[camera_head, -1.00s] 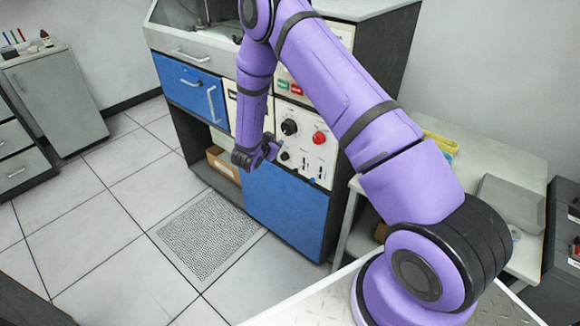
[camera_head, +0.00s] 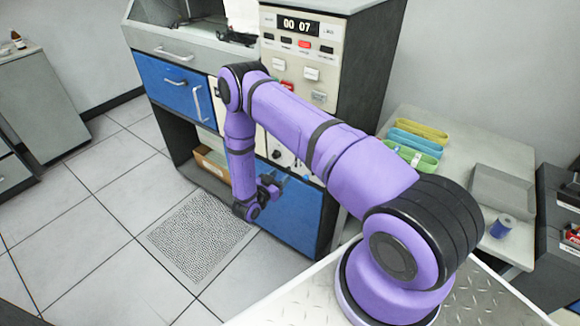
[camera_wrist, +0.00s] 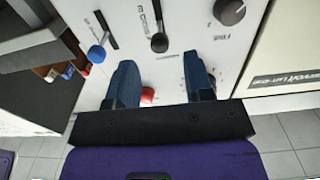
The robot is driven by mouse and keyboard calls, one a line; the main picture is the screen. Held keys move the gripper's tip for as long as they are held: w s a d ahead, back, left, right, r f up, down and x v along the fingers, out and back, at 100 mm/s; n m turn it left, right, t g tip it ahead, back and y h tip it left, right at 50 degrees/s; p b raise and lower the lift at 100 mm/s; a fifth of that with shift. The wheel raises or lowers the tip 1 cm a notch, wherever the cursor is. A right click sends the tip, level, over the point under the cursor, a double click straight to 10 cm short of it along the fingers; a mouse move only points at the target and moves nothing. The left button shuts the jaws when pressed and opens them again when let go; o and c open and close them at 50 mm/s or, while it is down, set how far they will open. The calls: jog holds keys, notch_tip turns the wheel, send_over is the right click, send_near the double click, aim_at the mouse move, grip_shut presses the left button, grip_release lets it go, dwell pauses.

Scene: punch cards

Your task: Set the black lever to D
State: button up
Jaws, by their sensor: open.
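The black lever (camera_wrist: 159,42) shows in the wrist view, a round black knob at one end of a slot in the white control panel (camera_wrist: 185,30). Small letters run beside the slot, too blurred to read surely. My gripper (camera_wrist: 160,61) is open and empty, its two blue-grey fingers pointing at the panel. The lever's knob lies between the finger lines, just beyond the tips in the picture; contact is not seen. In the head view my gripper (camera_head: 270,186) is low before the blue cabinet front, and my arm hides most of the panel.
In the wrist view a blue-knobbed lever (camera_wrist: 97,53) is left of the black lever, a black dial (camera_wrist: 229,10) upper right, and a red knob (camera_wrist: 147,95) between the fingers. A side table (camera_head: 458,150) with coloured trays stands right of the cabinet.

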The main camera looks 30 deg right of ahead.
aim_at(287, 170)
jog(key=x, duration=0.7)
jog(key=shift+d, duration=0.1)
grip_shut()
